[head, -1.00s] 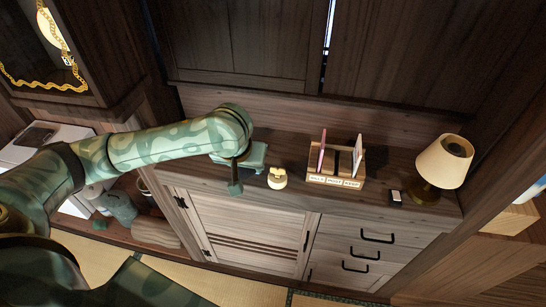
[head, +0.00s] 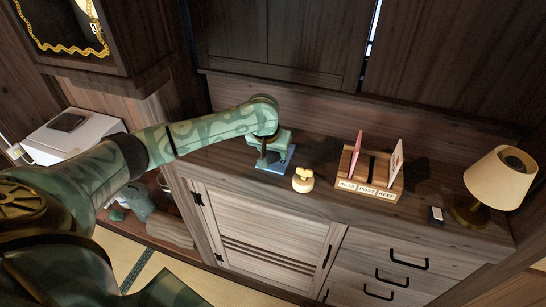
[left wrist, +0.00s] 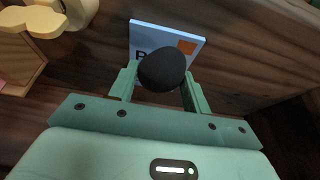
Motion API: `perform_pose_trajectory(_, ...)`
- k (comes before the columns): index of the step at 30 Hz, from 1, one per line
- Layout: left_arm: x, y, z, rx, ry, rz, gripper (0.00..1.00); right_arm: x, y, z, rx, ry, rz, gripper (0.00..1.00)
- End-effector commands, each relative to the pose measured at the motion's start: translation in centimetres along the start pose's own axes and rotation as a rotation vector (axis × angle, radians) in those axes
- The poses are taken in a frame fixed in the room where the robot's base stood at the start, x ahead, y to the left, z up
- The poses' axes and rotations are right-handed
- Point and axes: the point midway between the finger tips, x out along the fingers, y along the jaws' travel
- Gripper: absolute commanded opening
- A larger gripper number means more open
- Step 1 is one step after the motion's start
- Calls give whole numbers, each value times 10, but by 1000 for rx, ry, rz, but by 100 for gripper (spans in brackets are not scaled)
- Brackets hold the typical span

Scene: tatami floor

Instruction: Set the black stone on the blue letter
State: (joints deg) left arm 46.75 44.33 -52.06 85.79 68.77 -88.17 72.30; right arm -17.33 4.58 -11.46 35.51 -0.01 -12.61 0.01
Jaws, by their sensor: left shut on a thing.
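My left gripper (head: 268,157) is over the left end of the cabinet top, pointing down at the blue letter (head: 283,166). In the left wrist view it is shut on the black stone (left wrist: 162,70), a dark rounded piece between the fingertips. The blue letter (left wrist: 146,32), pale blue with an orange patch and partly covered dark print, lies flat on the wood just beyond and partly behind the stone. I cannot tell whether the stone touches it. The stone is hidden by the gripper in the head view. My right gripper is not in view.
A small cream and yellow object (head: 303,180) stands close right of the letter. Farther right are a wooden letter rack (head: 366,190) with upright cards and labels, a small dark item (head: 436,215) and a lamp (head: 499,178). The cabinet's front edge is near.

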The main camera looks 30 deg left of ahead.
Motion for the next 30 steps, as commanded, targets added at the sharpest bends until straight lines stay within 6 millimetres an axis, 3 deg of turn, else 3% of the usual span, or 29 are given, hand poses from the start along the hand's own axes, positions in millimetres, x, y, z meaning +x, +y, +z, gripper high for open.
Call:
perform_pose_trajectory(2, 12, 0, 5, -1, 0, 0, 15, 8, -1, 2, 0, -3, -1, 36)
perform_pose_trajectory(12, 12, 0, 5, -1, 0, 0, 15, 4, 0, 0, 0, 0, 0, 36)
perform_pose_trajectory(13, 12, 0, 5, 0, 0, -1, 54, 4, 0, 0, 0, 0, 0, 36)
perform_pose_trajectory(15, 12, 0, 5, 0, 0, -1, 70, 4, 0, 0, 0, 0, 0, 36)
perform_pose_trajectory(25, 10, 0, 4, -1, 2, 0, 70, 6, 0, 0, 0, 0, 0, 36)
perform_pose_trajectory(30, -23, 0, 2, 0, 3, 1, 70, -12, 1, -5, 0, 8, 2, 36)
